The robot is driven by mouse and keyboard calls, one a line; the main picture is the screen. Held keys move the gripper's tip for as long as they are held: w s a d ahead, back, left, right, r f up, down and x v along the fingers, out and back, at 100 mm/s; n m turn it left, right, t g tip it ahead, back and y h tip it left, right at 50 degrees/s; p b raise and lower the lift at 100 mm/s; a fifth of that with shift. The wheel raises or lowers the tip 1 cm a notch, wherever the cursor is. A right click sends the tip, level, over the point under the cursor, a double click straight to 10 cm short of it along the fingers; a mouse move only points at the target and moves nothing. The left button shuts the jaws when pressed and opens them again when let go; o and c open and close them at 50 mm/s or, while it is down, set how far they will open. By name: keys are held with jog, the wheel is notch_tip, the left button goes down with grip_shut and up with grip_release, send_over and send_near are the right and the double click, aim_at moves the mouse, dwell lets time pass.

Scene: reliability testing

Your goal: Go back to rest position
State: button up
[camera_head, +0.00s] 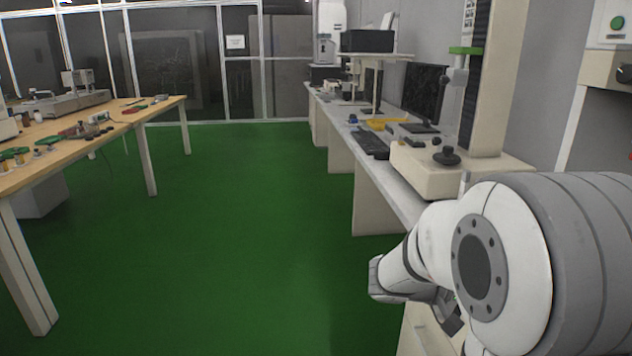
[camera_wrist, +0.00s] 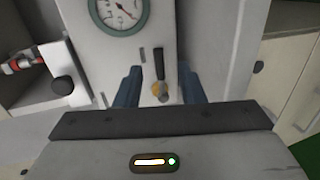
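In the wrist view my gripper (camera_wrist: 161,76) shows two blue fingers spread apart with a gap between them. It is open, and nothing is clasped. Beyond the gap is a light panel (camera_wrist: 105,57) with a round gauge (camera_wrist: 119,12), a dark slot or lever, and a small brass-coloured knob (camera_wrist: 160,90). The knob appears between the fingers in the picture; its distance from them is unclear. In the head view my white and grey arm fills the lower right, and the fingers cannot be made out there.
A long bench (camera_head: 365,185) with a monitor (camera_head: 424,92), keyboard (camera_head: 370,144) and instruments runs along the right. A wooden table (camera_head: 130,112) with tools stands at left. The green floor (camera_head: 230,230) between is clear. A cabinet (camera_wrist: 288,75) shows at right in the wrist view.

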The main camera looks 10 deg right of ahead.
jog(key=s+a+r+t+y+p, duration=0.1)
jog(key=s+a+r+y+p, duration=0.4)
jog(key=a+r+y+p, duration=0.2)
jog(key=s+a+r+t+y+p, duration=0.2)
jog(key=s+a+r+y+p, duration=0.3)
jog(key=a+r+y+p, duration=0.3)
jog(key=a+r+p, duration=0.4)
jog(key=a+p, duration=0.3)
jog(key=p, duration=0.1)
jog(key=shift+a+r, duration=0.15)
jog(key=shift+a, duration=0.25)
